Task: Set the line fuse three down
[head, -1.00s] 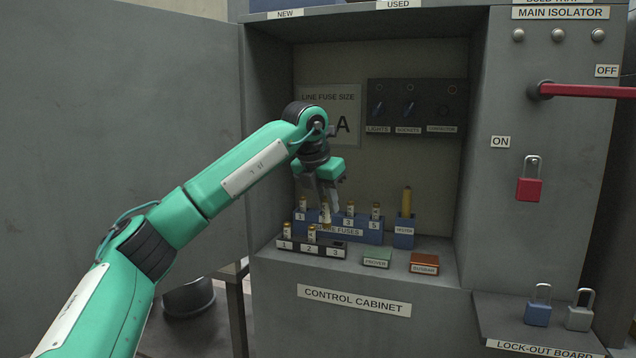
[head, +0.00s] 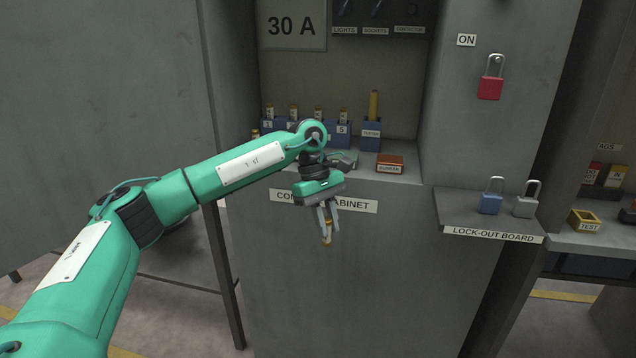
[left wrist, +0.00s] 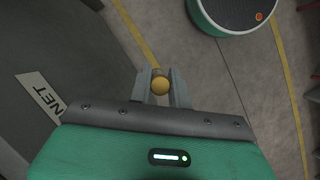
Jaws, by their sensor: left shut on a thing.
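My left gripper (head: 328,215) is shut on a fuse (head: 327,239) with brass-coloured ends, holding it upright in the air in front of the control cabinet, below shelf level. In the left wrist view, the fuse's round brass end (left wrist: 160,86) shows between the two fingers (left wrist: 161,91), with floor beyond. The blue fuse rack (head: 341,138) stands on the cabinet shelf with several fuses in it, partly behind my arm. The dark numbered holder is mostly hidden by my arm; one fuse top (head: 255,133) shows there. My right gripper is out of view.
A blue tester block (head: 370,138) and a red busbar box (head: 390,161) sit on the shelf. To the right are the lock-out board (head: 470,227) with blue (head: 490,202) and grey (head: 525,206) padlocks, and a yellow test tray (head: 583,221). Space before the cabinet is free.

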